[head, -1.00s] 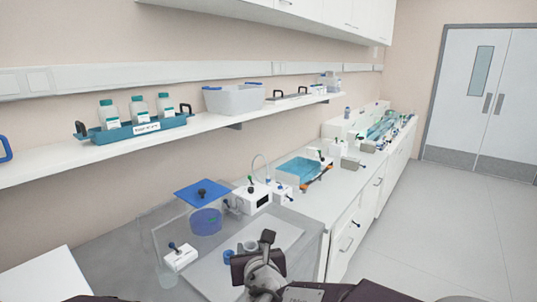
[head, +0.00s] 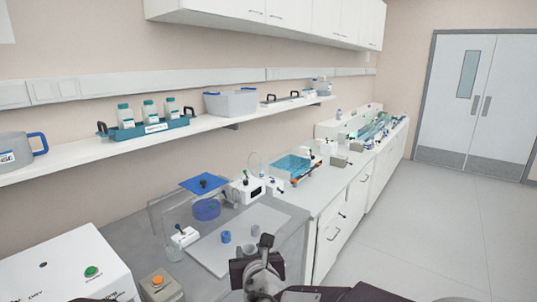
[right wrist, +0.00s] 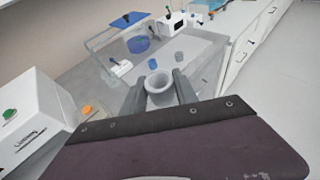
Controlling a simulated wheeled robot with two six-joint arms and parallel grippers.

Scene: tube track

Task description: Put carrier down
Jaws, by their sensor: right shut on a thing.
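The carrier appears to be a grey, round, open-topped cup (right wrist: 160,84), seen between the two fingers of my right gripper (right wrist: 159,90) in the right wrist view. In the head view the cup (head: 249,251) shows just at my right gripper (head: 252,262), which partly covers it. The right gripper is shut on it and holds it near the front edge of the bench. Whether the cup touches the surface below cannot be told. My left gripper is not in view.
A clear box with a blue lid (head: 204,184) stands behind. A white machine with a green button (head: 70,268) stands at lower left.

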